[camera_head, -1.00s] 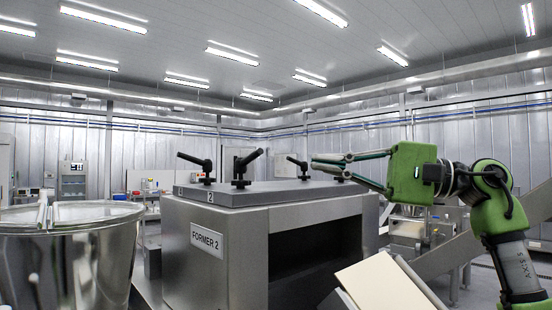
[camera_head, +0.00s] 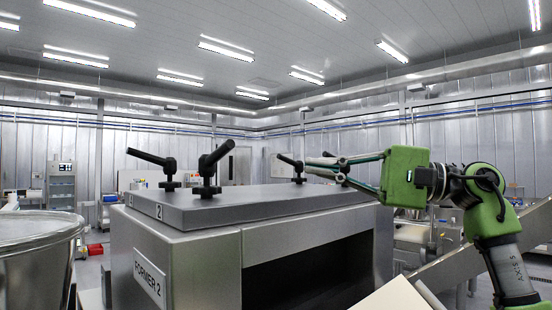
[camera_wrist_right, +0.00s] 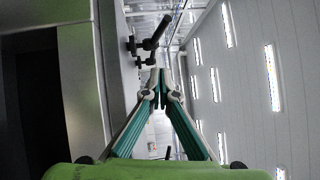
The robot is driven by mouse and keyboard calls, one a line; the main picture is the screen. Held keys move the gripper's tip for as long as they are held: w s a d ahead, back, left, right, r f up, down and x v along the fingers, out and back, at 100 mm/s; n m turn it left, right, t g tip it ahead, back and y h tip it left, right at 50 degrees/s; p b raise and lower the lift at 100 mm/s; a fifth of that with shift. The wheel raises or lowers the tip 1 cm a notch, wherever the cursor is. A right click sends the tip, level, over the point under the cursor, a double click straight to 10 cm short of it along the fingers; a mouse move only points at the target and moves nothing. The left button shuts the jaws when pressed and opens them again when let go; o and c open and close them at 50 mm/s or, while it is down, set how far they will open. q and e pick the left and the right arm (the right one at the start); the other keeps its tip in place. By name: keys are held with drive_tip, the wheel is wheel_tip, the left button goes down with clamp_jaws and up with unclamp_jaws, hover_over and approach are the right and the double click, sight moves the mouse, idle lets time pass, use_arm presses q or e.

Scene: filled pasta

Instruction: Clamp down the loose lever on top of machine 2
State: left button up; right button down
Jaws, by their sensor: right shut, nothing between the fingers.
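Machine 2 is the grey box (camera_head: 205,258) labelled FORMER 2, with a flat top plate (camera_head: 265,203). Black levers stand on the plate. The front one (camera_head: 214,160), by the mark 2, tilts up to the right. The back-left one (camera_head: 153,159) points left, and a far one (camera_head: 291,163) also points left. A dark part beside the fingers may be another lever, partly hidden. I cannot tell which lever is loose. My right gripper (camera_head: 318,162) is shut and empty above the plate's right side, pointing left; its closed tips (camera_wrist_right: 159,88) show in the wrist view, near two levers.
A large steel drum (camera_head: 38,255) stands at the left. A pale panel (camera_head: 398,296) slopes up at the front right, below my right arm. A metal chute (camera_head: 470,252) is behind it. The space above the plate's middle is clear.

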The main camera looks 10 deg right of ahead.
drive_tip(key=p+x, duration=0.4)
drive_tip(key=x, duration=0.6)
drive_tip(key=shift+a+r, duration=0.1)
drive_tip(key=shift+r, duration=0.1)
drive_tip(key=shift+s+a+r+p, duration=0.1)
drive_tip(key=shift+s+a+p, duration=0.4)
drive_tip(key=shift+a+p, duration=0.35)
drive_tip(key=shift+s+a, duration=0.4)
drive_tip(key=shift+a, duration=0.15)
drive_tip(key=shift+w, duration=0.1)
use_arm(q)
drive_tip(key=w+r, duration=0.3)
drive_tip(key=r, duration=0.3)
drive_tip(key=shift+d, duration=0.35)
use_arm(e)
drive_tip(key=shift+a+t, duration=0.1)
drive_tip(key=shift+t, duration=0.2)
drive_tip(key=shift+m, duration=0.3)
